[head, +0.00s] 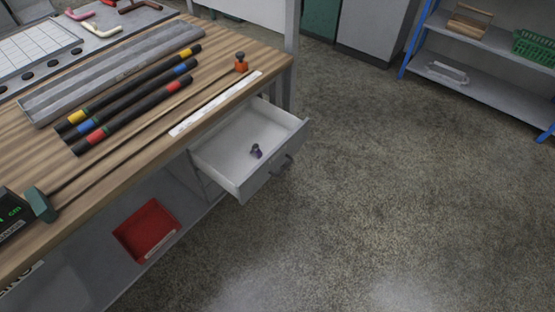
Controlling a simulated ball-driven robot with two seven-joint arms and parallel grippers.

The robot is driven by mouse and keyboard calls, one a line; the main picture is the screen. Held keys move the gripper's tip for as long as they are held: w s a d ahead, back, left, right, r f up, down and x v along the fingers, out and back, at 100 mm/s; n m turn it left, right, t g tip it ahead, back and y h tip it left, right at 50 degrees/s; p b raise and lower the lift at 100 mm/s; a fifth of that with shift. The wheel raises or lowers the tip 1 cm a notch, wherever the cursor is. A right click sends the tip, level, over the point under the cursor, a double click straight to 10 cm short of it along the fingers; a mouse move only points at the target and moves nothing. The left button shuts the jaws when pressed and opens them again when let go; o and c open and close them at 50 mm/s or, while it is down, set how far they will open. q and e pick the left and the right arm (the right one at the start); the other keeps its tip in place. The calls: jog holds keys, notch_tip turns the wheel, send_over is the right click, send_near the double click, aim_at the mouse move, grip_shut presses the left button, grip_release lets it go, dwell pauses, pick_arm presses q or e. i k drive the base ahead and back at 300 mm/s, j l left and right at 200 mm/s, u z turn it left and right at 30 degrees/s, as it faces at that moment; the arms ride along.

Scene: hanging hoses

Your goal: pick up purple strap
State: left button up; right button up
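A small dark purple item (256,151), which looks like the purple strap, lies in the open drawer (222,153) below the right end of the wooden workbench. It is small in the view, so its exact shape is hard to make out. It lies on the white drawer floor, towards the front panel. Neither of my grippers shows in the head view.
The drawer front (272,168) sticks out over clear concrete floor (370,190). The workbench (110,175) holds hoses with coloured bands (130,105), a grey channel (115,75) and a long thin rod (140,135). A red bin (146,230) sits below. Shelving (485,70) stands back right.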

aim_at(256, 149)
jog(key=u, duration=3.5)
jog(key=z, duration=3.25)
jog(key=i+l+u, duration=0.1)
jog(key=l, duration=0.3)
jog(key=i+l, duration=0.15)
jog(key=l, duration=0.25)
jog(key=i+l+u, duration=0.15)
jog(key=l, duration=0.3)
jog(key=i+l+u, duration=0.1)
jog(key=l, duration=0.3)
